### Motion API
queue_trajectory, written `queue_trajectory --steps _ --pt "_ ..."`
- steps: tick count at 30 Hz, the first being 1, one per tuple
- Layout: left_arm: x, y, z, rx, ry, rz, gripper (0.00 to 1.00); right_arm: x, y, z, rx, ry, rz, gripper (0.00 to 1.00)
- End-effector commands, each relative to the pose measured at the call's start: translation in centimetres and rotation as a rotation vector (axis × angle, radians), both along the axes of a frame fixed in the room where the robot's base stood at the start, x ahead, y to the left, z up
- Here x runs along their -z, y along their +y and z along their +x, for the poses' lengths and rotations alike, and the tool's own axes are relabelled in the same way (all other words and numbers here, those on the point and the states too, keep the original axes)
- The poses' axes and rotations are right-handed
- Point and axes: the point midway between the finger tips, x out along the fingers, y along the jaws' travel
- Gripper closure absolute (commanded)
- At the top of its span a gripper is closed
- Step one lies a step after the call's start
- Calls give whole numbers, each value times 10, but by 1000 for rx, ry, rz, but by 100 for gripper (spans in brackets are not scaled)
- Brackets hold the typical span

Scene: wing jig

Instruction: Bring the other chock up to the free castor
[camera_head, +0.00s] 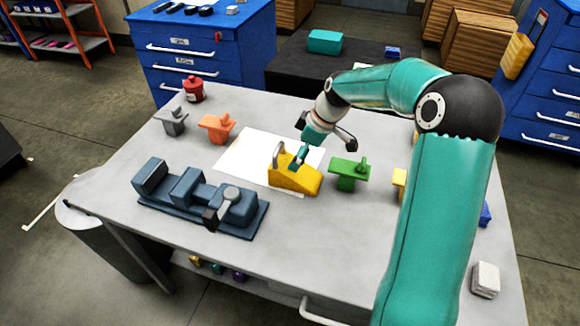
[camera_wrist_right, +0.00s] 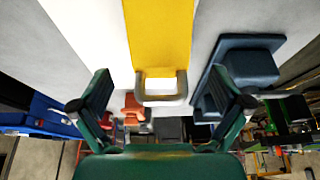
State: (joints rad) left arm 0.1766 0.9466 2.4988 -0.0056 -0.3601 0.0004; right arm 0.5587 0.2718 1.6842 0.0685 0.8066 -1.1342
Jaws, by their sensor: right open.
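A yellow wedge-shaped chock (camera_head: 295,178) with a grey loop handle (camera_head: 277,156) rests on the white sheet on the table. My right gripper (camera_head: 299,157) is just above the chock, pointing down. In the right wrist view its two fingers are open and spread wide. The grey handle (camera_wrist_right: 160,98) shows between them, with the yellow chock body (camera_wrist_right: 161,35) beyond. No grip on the handle shows. I cannot make out a castor in either view. My left gripper is not in view.
The dark blue jig (camera_head: 178,207) stands at the front left of the table. Grey (camera_head: 172,121), orange (camera_head: 216,127) and green (camera_head: 349,172) blocks stand around the white sheet (camera_head: 240,160). A red canister (camera_head: 193,89) is at the back. My right arm hides part of the table's right side.

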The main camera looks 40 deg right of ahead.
Motion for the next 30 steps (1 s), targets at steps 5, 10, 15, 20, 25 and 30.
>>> queue_trajectory --steps 5,10,15,20,25,30 --pt "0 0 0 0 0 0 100 -23 -5 -8 1 -2 -2 0" --pt "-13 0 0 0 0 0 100 -69 -14 -30 2 -4 -1 0" --pt "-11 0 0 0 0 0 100 -58 -11 -29 -4 4 6 0" --pt "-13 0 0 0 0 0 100 -32 -6 -19 -6 6 7 0" --pt "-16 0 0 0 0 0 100 2 1 -6 -6 5 5 0" --pt "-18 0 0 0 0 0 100 29 6 4 -5 3 4 0"
